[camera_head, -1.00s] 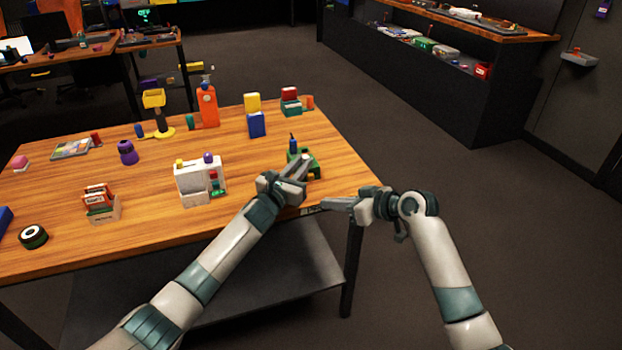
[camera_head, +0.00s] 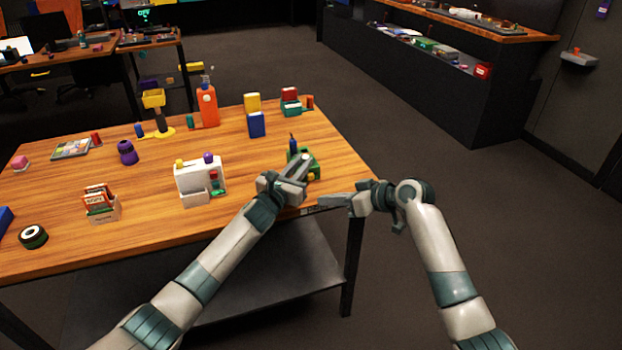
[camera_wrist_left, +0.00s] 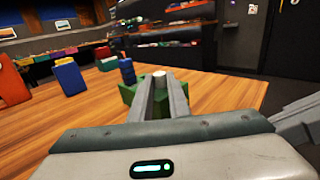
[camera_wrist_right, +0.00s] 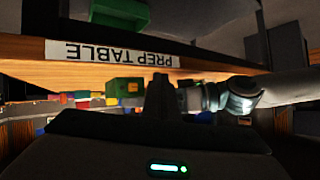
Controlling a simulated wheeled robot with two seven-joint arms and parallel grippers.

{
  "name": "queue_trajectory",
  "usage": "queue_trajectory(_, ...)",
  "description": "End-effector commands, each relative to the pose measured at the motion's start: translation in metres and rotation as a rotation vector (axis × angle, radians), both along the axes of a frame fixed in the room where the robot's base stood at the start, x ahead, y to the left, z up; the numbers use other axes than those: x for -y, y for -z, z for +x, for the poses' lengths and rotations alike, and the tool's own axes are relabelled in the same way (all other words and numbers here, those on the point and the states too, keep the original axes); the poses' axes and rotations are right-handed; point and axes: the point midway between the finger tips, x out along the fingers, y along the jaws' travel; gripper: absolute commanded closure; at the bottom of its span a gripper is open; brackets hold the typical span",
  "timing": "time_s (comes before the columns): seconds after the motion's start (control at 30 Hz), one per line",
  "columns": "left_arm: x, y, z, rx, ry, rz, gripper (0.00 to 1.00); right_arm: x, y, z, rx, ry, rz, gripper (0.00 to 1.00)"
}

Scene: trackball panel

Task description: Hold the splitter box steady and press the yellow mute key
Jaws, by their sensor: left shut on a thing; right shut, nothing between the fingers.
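The green splitter box (camera_head: 313,167) sits near the table's right front corner, with a blue part (camera_head: 293,145) standing at its back left. The yellow mute key (camera_head: 311,177) is on its near side and also shows in the right wrist view (camera_wrist_right: 132,87). My left gripper (camera_head: 303,162) is shut on the splitter box; its fingers hide part of the box. In the left wrist view, a pale round top (camera_wrist_left: 160,74) shows between its fingers (camera_wrist_left: 163,90). My right gripper (camera_head: 322,200) is shut and empty at the table's front edge, apart from the key.
A white panel (camera_head: 190,183) with coloured knobs stands left of my left gripper on the wooden table (camera_head: 150,235). Blue (camera_head: 256,124) and yellow (camera_head: 252,102) blocks and an orange bottle (camera_head: 207,105) stand behind. A "PREP TABLE" label (camera_wrist_right: 112,53) is on the front edge.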

Motion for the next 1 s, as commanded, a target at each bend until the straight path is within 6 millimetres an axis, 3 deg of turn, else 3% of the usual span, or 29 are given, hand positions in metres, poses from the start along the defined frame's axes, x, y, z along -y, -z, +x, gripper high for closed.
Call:
queue_trajectory(0.5, 0.0, 0.0, 0.0, -0.001, 0.0, 0.0, 1.0, -0.018, 0.0, 0.054, 0.0, 0.0, 0.0, 1.0)
queue_trajectory(1.0, 0.0, 0.0, 0.0, -0.001, 0.0, 0.0, 1.0, -0.021, 0.0, 0.063, 0.0, -0.001, 0.0, 1.0)
